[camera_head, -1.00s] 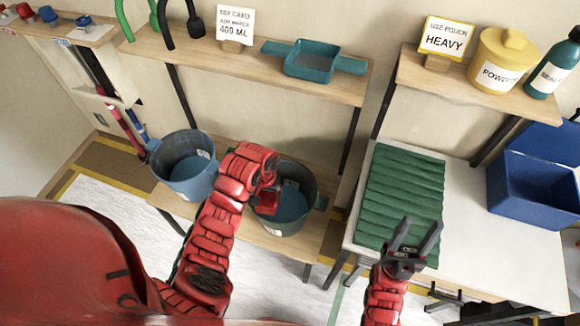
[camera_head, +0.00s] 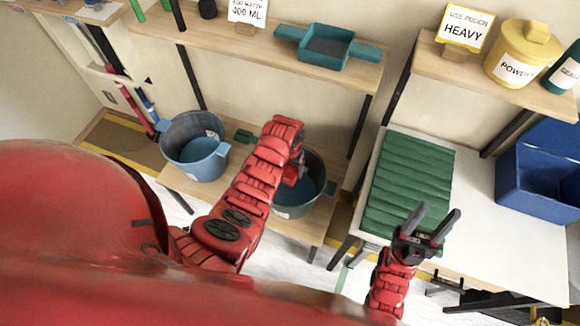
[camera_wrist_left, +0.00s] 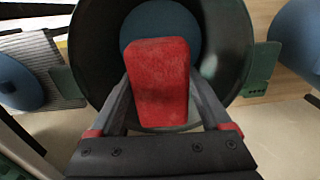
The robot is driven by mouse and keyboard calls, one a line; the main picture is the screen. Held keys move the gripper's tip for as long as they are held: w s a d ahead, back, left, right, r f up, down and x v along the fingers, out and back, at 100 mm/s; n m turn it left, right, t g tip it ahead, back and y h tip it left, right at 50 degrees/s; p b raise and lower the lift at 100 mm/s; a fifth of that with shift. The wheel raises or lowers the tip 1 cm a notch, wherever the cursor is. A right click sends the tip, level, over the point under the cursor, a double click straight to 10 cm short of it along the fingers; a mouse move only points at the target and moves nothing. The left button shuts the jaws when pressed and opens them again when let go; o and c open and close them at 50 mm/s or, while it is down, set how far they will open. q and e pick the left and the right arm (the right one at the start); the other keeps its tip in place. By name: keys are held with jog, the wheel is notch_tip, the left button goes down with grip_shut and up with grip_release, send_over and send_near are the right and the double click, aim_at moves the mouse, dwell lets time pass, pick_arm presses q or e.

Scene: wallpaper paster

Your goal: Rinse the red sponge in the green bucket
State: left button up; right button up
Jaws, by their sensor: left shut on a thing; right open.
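The green bucket (camera_head: 312,202) stands on the low wooden shelf, with blue water inside and a green side handle. My left gripper (camera_head: 292,172) is over the bucket's mouth, shut on the red sponge (camera_wrist_left: 158,80). In the left wrist view the sponge sits between the fingers of the left gripper (camera_wrist_left: 160,100), above the dark inside of the bucket (camera_wrist_left: 225,45). I cannot tell whether the sponge touches the water. My right gripper (camera_head: 425,226) is open and empty, over the front edge of the green ribbed mat (camera_head: 410,180).
A blue bucket (camera_head: 193,150) stands left of the green one on the same low shelf (camera_head: 325,222). The upper shelf (camera_head: 255,40) holds a teal tray (camera_head: 327,48). A blue bin (camera_head: 540,170) and a white table (camera_head: 470,200) are at the right.

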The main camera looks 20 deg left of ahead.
pick_arm(q)
notch_tip(320, 180, down, 15)
jog(key=b, duration=1.1)
jog(key=shift+f, duration=0.25)
jog(key=shift+f, duration=0.65)
jog(key=shift+a+r, duration=0.1)
jog(key=shift+a, duration=1.45)
dwell(3.6)
